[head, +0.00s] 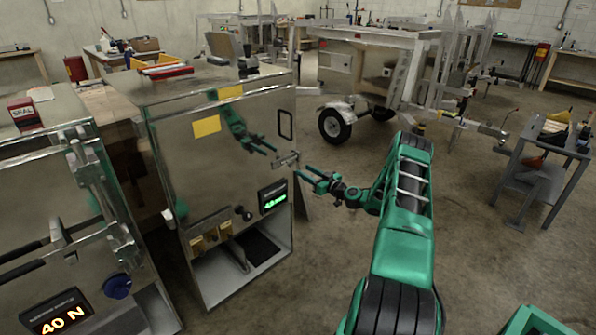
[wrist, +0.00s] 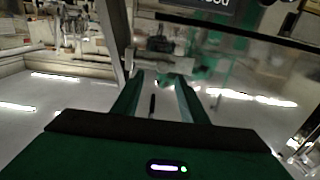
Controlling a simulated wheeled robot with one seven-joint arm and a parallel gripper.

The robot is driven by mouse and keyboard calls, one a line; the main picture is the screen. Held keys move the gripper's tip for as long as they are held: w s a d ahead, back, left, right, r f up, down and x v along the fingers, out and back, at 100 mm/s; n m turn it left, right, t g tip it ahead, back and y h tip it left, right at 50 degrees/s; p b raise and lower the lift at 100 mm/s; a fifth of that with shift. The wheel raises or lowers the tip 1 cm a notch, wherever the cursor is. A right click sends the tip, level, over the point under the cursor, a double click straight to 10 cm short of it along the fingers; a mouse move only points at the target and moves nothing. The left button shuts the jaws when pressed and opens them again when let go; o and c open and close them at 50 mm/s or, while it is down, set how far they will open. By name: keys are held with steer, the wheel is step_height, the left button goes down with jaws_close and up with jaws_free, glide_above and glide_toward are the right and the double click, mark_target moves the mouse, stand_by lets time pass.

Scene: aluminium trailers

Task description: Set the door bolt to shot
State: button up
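The door bolt (head: 286,160) is a small silver bar on the right edge of a shiny steel cabinet door (head: 180,165). In the wrist view a pale metal bar, likely the bolt (wrist: 160,62), lies just beyond my fingertips. My gripper (head: 303,178) is green and hangs right beside the bolt, slightly below and to its right. In the wrist view my gripper (wrist: 158,88) has its two fingers well apart with nothing between them. No contact with the bolt can be made out. How far the bolt reaches past the door edge is too small to tell.
A green-lit display (head: 272,197) and a dark knob (head: 243,213) sit lower on the cabinet. A second steel cabinet with an orange-lit display (head: 56,316) stands at left. A wheeled trailer (head: 365,60) is behind. A grey cart (head: 540,170) stands at right. Floor between is clear.

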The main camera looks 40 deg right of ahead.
steer(key=shift+s+d, duration=0.15)
steer(key=shift+s, duration=0.8)
steer(key=shift+s+d, duration=0.1)
steer(key=shift+s, duration=0.85)
steer(key=w+a+r+n+g+y, duration=0.1)
steer(key=a+r+n+g+y, duration=0.3)
steer(key=a, duration=0.6)
steer(key=s+a+r+m+g+h, duration=0.1)
steer(key=s+a+r+g+h, duration=0.1)
steer(key=s+a+r+g, duration=0.55)
steer(key=s+a+r+m+g+h, duration=0.1)
steer(key=s+a+r+m+g, duration=0.1)
steer(key=s, duration=1.2)
steer(key=s+a+r+m+g+h, duration=0.1)
steer(key=s+a+r+m, duration=0.4)
steer(key=s, duration=0.9)
steer(key=s+a+r+m+g+h, duration=0.1)
steer(key=s+a+r+m+g, duration=0.2)
steer(key=s, duration=1.1)
step_height(320, 180, up, 3)
steer(key=shift+s+a+r+m+h, duration=0.15)
steer(key=shift+s+a+m+h, duration=0.15)
steer(key=shift+a, duration=0.6)
steer(key=shift+g, duration=0.35)
